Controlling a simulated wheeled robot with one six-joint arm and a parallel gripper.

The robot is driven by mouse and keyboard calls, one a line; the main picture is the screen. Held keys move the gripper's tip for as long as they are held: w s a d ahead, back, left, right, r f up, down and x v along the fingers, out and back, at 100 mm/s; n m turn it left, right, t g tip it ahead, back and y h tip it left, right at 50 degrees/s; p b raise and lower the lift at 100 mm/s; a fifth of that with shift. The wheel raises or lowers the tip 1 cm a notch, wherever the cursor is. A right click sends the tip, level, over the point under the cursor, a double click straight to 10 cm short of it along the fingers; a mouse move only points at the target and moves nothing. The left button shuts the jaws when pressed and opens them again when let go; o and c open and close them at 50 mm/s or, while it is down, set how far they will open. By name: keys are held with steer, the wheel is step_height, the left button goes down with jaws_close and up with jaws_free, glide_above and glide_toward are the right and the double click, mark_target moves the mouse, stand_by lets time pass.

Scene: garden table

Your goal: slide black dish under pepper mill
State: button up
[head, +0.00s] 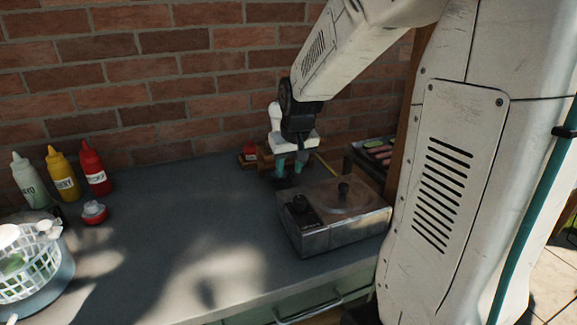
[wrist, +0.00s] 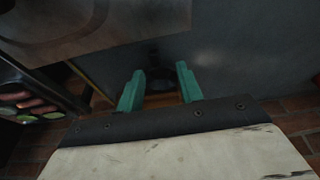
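My gripper (head: 291,166) points down behind the metal cooker, close above the table. In the wrist view its two teal fingers (wrist: 159,72) stand apart, open. A small dark round thing (wrist: 160,80), probably the black dish, lies between and just beyond them. In the head view a dark patch (head: 284,183) shows under the fingertips. Whether the fingers touch it I cannot tell.
The metal cooker (head: 335,232) with a black knob stands close in front of my gripper. A tray of food (head: 378,150) is behind it at right. Sauce bottles (head: 62,173) and a white basket (head: 28,265) are at left. The grey table (head: 190,230) is clear mid-left; a brick wall is behind.

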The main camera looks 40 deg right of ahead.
mark_target(288, 187)
steer(key=shift+w+d+r+x, duration=0.1)
steer(key=shift+w+d+x, duration=0.15)
steer(key=shift+x, duration=1.5)
steer(key=shift+w+d+r+x, duration=0.15)
steer(key=shift+d+x, duration=0.2)
steer(key=shift+x, duration=1.4)
steer(key=shift+w+d+x, duration=0.25)
steer(key=shift+d+x, duration=0.05)
steer(key=shift+x, duration=1.5)
jaws_close()
steer(key=shift+s+d, duration=0.45)
steer(key=shift+d, duration=1.05)
steer(key=shift+s+d, duration=0.45)
steer(key=shift+d, duration=1.05)
steer(key=shift+s+d, duration=0.4)
steer(key=shift+d, duration=1.15)
